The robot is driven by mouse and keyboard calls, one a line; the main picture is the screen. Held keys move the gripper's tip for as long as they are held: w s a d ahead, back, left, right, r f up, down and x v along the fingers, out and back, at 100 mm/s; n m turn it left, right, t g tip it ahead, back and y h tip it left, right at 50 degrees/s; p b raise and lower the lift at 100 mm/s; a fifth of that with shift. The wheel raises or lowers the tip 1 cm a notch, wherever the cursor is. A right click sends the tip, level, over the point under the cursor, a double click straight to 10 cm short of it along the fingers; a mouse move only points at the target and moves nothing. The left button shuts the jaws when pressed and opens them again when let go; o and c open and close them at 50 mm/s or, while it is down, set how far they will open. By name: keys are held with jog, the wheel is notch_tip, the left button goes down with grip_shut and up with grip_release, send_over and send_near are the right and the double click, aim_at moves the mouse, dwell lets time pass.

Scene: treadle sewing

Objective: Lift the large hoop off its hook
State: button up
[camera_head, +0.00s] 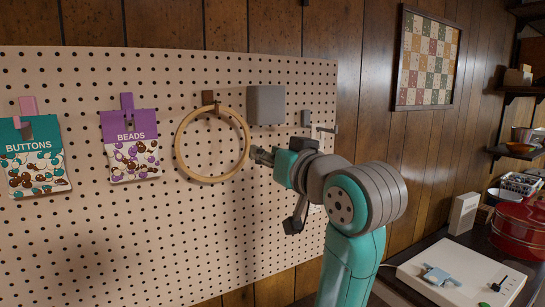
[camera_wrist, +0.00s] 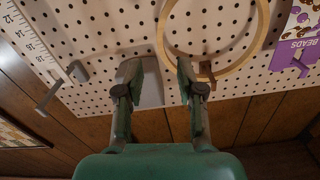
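The large wooden hoop (camera_head: 205,180) hangs upright against the pegboard from a brown hook (camera_head: 207,97). In the wrist view the picture is turned over, with the hoop (camera_wrist: 232,72) at the upper right and the hook (camera_wrist: 207,70) at its lower rim. My gripper (camera_head: 258,154) is beside the hoop's right rim in the head view. In the wrist view my gripper (camera_wrist: 156,66) is open, its two fingers well apart. The hoop's near rim shows close to the right fingertip. I cannot tell whether it touches the rim.
A grey square block (camera_head: 266,104) is on the board just above my gripper. A beads packet (camera_head: 131,158) and a buttons packet (camera_head: 38,170) hang to the left. A ruler (camera_wrist: 28,40) and metal hooks show in the wrist view. The board below the hoop is clear.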

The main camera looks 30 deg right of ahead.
aim_at(249, 135)
jog(key=w, duration=0.9)
jog(key=shift+w, duration=0.25)
grip_shut()
jog(key=shift+r, duration=0.15)
jog(key=shift+r, duration=0.9)
jog(key=shift+s, duration=0.1)
jog(key=s, duration=1)
dwell(1.3)
